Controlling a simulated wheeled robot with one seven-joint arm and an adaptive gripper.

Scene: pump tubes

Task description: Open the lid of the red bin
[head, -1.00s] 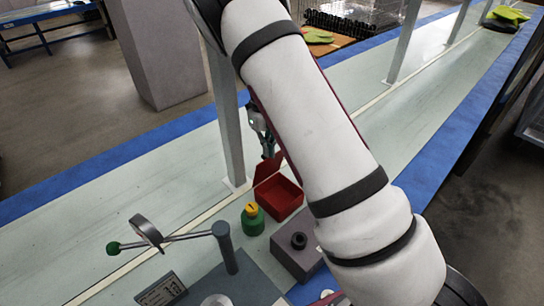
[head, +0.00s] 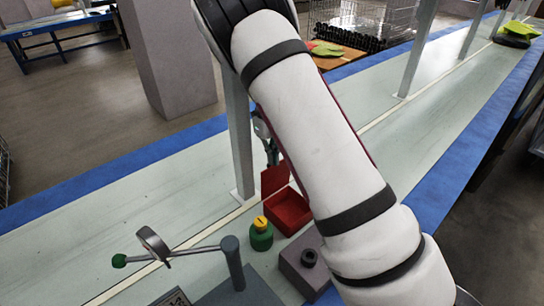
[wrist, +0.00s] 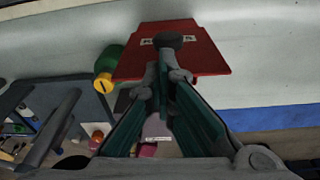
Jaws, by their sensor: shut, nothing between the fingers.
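The red bin (head: 290,212) stands on the bench just left of my arm, its inside showing in the head view. Its red lid (head: 275,179) stands raised along the bin's far left edge. My gripper (head: 272,154) is just above and behind the lid, partly hidden by my arm. In the wrist view a red panel that looks like the lid (wrist: 210,52) fills the upper middle. There my gripper (wrist: 167,62) is shut and empty, its fingertips overlapping the panel. I cannot tell whether they touch it.
A green container with a yellow top (head: 261,236) stands left of the bin. A grey block with a black ring (head: 304,265) is in front. A metal post (head: 241,150) rises behind the bin.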

